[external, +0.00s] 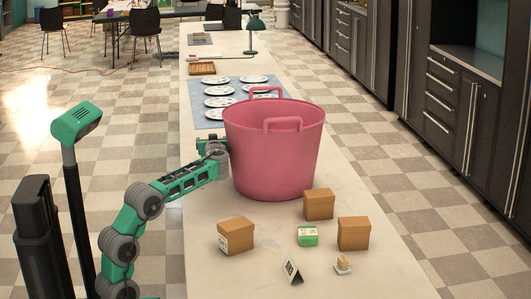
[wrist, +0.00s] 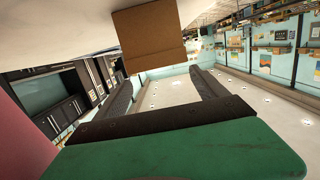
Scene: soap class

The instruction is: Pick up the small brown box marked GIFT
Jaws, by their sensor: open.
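Three brown boxes stand on the white counter. The left one (external: 236,236) has a pale label on its side, too small to read. The other two, the back box (external: 318,204) and the right box (external: 353,233), show no label. I cannot read GIFT on any of them. My gripper (external: 213,148) is beside the left side of the pink tub, above the counter and apart from the boxes. In the wrist view my gripper (wrist: 163,80) is open and empty between its dark fingers. A brown box (wrist: 150,35) shows at the top there; I cannot tell which.
The large pink tub (external: 273,150) stands beside my gripper, behind the boxes. A green box (external: 307,237), a folded card (external: 292,269) and a small pale item (external: 343,264) stand among the boxes. Plates (external: 220,101) lie farther back. The counter's front left is clear.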

